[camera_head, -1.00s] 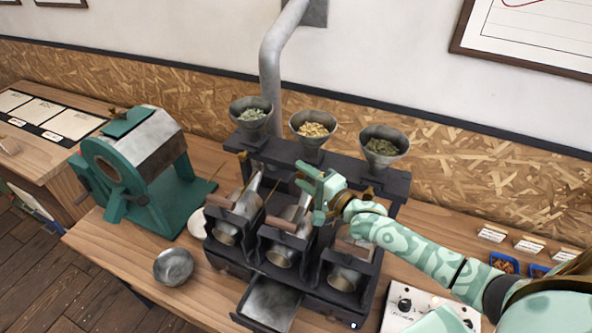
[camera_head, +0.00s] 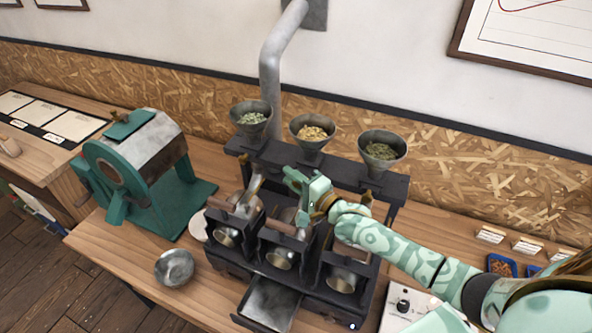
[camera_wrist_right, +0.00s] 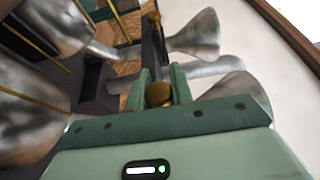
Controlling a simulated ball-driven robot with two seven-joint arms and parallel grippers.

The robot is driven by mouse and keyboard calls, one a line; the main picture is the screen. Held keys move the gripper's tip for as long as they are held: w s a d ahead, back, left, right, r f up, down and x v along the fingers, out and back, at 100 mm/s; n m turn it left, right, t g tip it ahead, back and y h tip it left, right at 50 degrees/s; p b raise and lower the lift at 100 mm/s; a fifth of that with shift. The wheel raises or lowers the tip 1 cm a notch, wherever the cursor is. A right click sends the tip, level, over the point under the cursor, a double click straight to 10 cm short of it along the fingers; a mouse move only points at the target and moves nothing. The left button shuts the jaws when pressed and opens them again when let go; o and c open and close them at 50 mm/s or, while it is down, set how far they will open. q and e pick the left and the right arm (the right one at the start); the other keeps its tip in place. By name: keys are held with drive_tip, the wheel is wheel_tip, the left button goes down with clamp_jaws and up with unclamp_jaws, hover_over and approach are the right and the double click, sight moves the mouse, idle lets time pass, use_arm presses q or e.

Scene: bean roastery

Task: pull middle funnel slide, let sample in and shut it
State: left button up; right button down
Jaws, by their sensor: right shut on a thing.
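The middle funnel (camera_head: 312,145) stands on the dark rack shelf and holds pale yellow beans. My right gripper (camera_head: 297,183) is below it, in front of the shelf. In the right wrist view, my fingers (camera_wrist_right: 158,90) are shut on a round brass knob (camera_wrist_right: 158,95), which appears to be the middle slide's knob. The slide itself is hidden, so I cannot tell how far out it is. My left gripper is not in view.
The left funnel (camera_head: 250,118) holds pale green beans, the right funnel (camera_head: 382,150) darker green ones. Another brass knob (camera_head: 367,196) is close to my right arm. A tray (camera_head: 270,302) sticks out in front. A metal bowl (camera_head: 174,267) and green roaster (camera_head: 140,170) stand left.

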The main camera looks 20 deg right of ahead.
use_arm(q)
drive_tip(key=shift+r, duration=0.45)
use_arm(e)
drive_tip(key=shift+s+a, duration=0.5)
drive_tip(key=shift+a, duration=0.05)
drive_tip(key=c, duration=1.2)
unclamp_jaws()
